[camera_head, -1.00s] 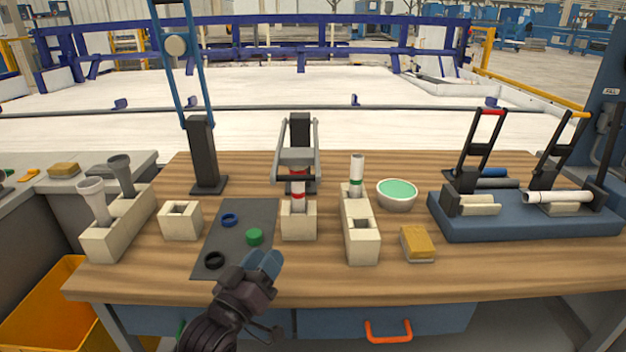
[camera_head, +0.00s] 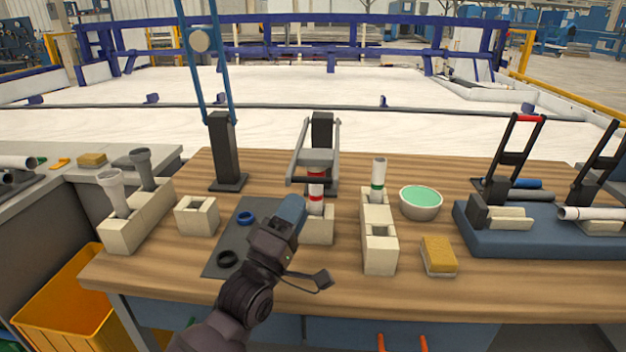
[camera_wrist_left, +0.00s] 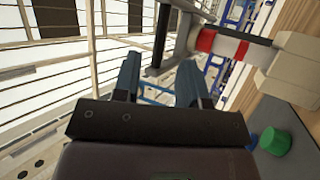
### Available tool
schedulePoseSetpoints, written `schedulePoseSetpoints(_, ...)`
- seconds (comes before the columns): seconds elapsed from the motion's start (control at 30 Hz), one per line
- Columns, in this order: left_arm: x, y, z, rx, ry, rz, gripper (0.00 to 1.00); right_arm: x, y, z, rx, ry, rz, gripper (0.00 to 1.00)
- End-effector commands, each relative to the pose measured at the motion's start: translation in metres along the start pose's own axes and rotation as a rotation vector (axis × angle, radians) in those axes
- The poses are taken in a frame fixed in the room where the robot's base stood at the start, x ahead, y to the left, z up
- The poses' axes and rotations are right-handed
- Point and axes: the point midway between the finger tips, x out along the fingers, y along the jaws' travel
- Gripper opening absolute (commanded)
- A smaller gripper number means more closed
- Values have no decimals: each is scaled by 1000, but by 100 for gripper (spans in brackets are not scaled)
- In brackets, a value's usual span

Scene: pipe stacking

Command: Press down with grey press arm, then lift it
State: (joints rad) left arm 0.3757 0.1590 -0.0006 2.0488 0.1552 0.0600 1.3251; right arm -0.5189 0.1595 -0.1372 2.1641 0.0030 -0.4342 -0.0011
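The grey press arm (camera_head: 298,160) is a frame with a dark crossbar, on a black post (camera_head: 321,130). Its press head is at the top of a white pipe with red bands (camera_head: 316,193), which stands upright in a beige block (camera_head: 322,226). My left gripper (camera_head: 292,205) is just left of and in front of this pipe, below the crossbar. In the left wrist view its two fingers (camera_wrist_left: 157,75) are spread with nothing held between them. The dark crossbar (camera_wrist_left: 162,35) shows beyond the fingertips, apparently apart from them. My right gripper is not in view.
A green cap (camera_wrist_left: 275,141) lies beside the gripper. Blue (camera_head: 246,218) and black rings (camera_head: 228,258) lie on the grey mat (camera_head: 217,265). A tall blue-armed press (camera_head: 222,145) stands left.

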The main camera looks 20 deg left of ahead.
Motion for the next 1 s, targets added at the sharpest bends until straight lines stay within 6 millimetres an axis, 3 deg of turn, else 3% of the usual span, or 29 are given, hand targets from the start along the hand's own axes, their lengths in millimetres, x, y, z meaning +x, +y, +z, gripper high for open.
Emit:
schedulePoseSetpoints(0.3, 46, 0, 0, -1, 0, 0, 39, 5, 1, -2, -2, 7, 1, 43)
schedulePoseSetpoints(0.5, 64, -1, 0, 1, 0, 0, 39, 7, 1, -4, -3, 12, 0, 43)
schedulePoseSetpoints(0.9, 70, 0, 0, 1, -1, -2, 39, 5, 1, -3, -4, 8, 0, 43)
schedulePoseSetpoints(1.0, 70, 0, 0, 1, -1, -1, 27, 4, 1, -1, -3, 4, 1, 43)
